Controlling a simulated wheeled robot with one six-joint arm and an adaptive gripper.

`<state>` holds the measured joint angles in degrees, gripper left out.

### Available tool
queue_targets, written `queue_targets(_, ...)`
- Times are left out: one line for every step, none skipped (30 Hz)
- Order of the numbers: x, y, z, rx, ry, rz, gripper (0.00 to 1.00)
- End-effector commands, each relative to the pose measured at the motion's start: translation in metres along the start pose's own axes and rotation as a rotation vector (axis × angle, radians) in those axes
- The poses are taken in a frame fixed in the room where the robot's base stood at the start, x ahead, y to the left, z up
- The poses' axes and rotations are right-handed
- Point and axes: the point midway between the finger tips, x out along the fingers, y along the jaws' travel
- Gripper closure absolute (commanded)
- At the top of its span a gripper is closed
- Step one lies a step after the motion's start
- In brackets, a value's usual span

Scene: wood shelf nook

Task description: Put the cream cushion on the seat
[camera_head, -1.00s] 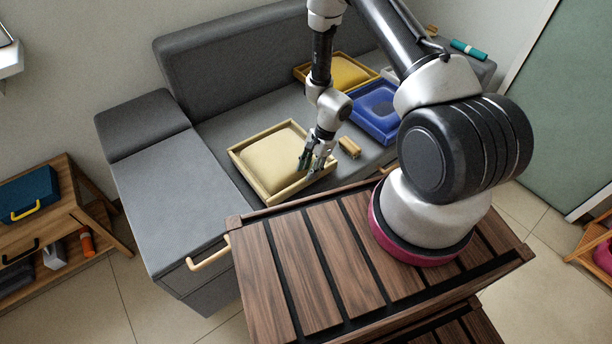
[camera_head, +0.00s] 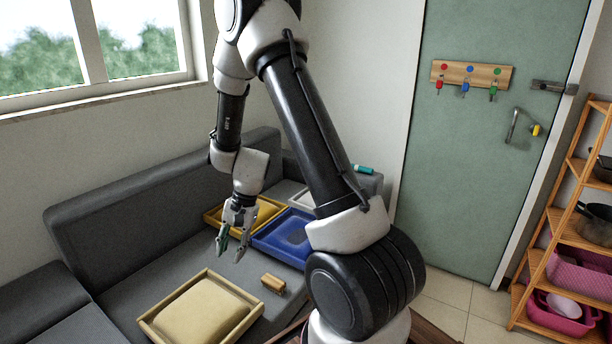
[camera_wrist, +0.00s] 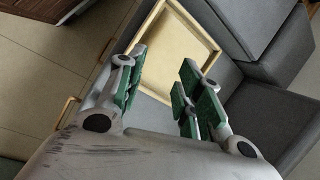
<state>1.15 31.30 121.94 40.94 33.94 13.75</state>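The cream cushion (camera_head: 200,315) lies in a pale wooden tray (camera_head: 152,322) on the grey sofa seat (camera_head: 148,275). In the wrist view the cushion (camera_wrist: 178,50) shows beyond my fingers, inside the tray's rim (camera_wrist: 208,37). My gripper (camera_head: 231,250) is open and empty in the head view, its fingers pointing down over the seat, apart from the cushion. Its green finger pads (camera_wrist: 160,95) stand wide apart in the wrist view.
A small wooden block (camera_head: 272,284) sits beside the cream tray. A yellow tray (camera_head: 214,218) with a yellow cushion (camera_head: 262,213) and a blue tray (camera_head: 262,245) lie farther back. A teal cylinder (camera_head: 363,169) rests on the sofa arm. A green door (camera_head: 460,180) stands behind.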

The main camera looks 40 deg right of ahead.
Motion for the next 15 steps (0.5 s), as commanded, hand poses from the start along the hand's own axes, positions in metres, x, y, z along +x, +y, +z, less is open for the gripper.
queue_targets(-0.033,-0.004,0.01,-0.074,0.023,-0.015,0.65)
queue_targets(-0.051,-0.004,0.016,-0.119,0.036,-0.018,0.65)
queue_targets(-0.073,-0.002,0.025,-0.179,0.052,-0.02,0.65)
queue_targets(-0.09,0.0,0.031,-0.224,0.068,-0.022,0.65)
queue_targets(-0.106,0.003,0.038,-0.267,0.081,-0.021,0.65)
queue_targets(-0.127,0.007,0.047,-0.325,0.103,-0.019,0.65)
queue_targets(-0.141,0.012,0.054,-0.367,0.119,-0.016,0.65)
queue_targets(-0.156,0.017,0.06,-0.408,0.138,-0.012,0.65)
queue_targets(-0.174,0.025,0.07,-0.463,0.163,-0.006,0.65)
queue_targets(-0.187,0.031,0.077,-0.502,0.182,0.001,0.65)
queue_targets(-0.199,0.038,0.083,-0.54,0.203,0.008,0.65)
queue_targets(-0.214,0.049,0.092,-0.591,0.23,0.019,0.65)
queue_targets(-0.225,0.057,0.098,-0.626,0.253,0.028,0.65)
queue_targets(-0.236,0.065,0.105,-0.662,0.275,0.039,0.65)
queue_targets(-0.248,0.077,0.113,-0.706,0.306,0.054,0.65)
